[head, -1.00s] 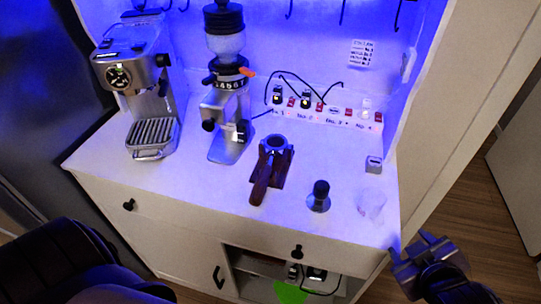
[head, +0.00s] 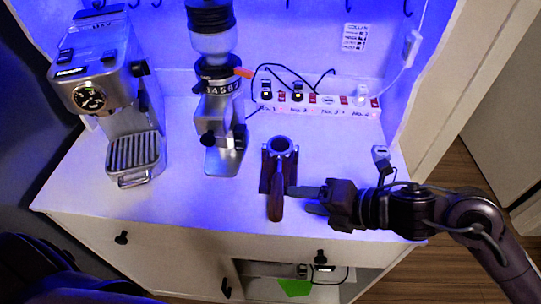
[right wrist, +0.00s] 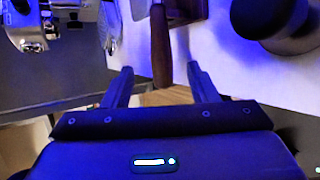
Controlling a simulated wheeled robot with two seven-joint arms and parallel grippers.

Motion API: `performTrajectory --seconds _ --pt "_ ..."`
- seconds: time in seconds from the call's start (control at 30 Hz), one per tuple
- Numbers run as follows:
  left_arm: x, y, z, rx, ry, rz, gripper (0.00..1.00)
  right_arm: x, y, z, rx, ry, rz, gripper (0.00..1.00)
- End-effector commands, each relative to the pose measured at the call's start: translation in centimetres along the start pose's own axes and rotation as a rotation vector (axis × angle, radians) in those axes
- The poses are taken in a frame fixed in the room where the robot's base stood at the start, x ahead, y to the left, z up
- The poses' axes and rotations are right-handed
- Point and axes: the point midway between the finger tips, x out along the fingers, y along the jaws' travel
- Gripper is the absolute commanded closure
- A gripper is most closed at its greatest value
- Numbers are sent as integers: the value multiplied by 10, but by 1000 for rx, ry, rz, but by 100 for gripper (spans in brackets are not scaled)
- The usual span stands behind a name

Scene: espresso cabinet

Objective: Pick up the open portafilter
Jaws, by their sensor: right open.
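The open portafilter (head: 281,147) rests on a small dark stand on the white counter, its round metal basket facing up. Its dark brown handle (head: 276,206) points toward the counter's front edge. My right gripper (head: 298,199) reaches in from the right, its open fingertips close beside the handle. In the right wrist view the brown handle (right wrist: 160,50) lies between the two spread fingers of the right gripper (right wrist: 160,75), with a gap on both sides. My left gripper is not in view.
The grinder (head: 218,110) stands behind and left of the portafilter, the espresso machine (head: 105,85) farther left. A power strip (head: 325,107) with cables lies at the back. A dark round object (right wrist: 272,15) shows in the right wrist view. The counter's front left is clear.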

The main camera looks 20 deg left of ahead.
Motion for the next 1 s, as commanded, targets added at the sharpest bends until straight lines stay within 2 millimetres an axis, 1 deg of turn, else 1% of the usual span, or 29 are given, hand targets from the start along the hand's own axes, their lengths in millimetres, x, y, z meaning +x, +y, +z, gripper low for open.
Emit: performTrajectory --seconds 0.03,0.2,0.27,0.33,0.4,0.5,0.77,1.0 --pt "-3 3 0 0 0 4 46 6 2 0 4 2 1 47" --pt "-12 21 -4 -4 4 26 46 25 3 -1 5 1 2 47" --pt "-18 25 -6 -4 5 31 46 34 4 -1 7 2 3 47" --pt "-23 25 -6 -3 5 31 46 45 4 -2 8 2 2 47" --pt "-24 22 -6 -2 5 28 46 56 2 -1 7 -1 4 47" --pt "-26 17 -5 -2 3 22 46 65 1 -1 5 -2 1 47" --pt "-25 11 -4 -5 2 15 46 68 -1 -1 3 -4 0 47" --pt "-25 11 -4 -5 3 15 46 68 -1 -1 4 -4 0 78"
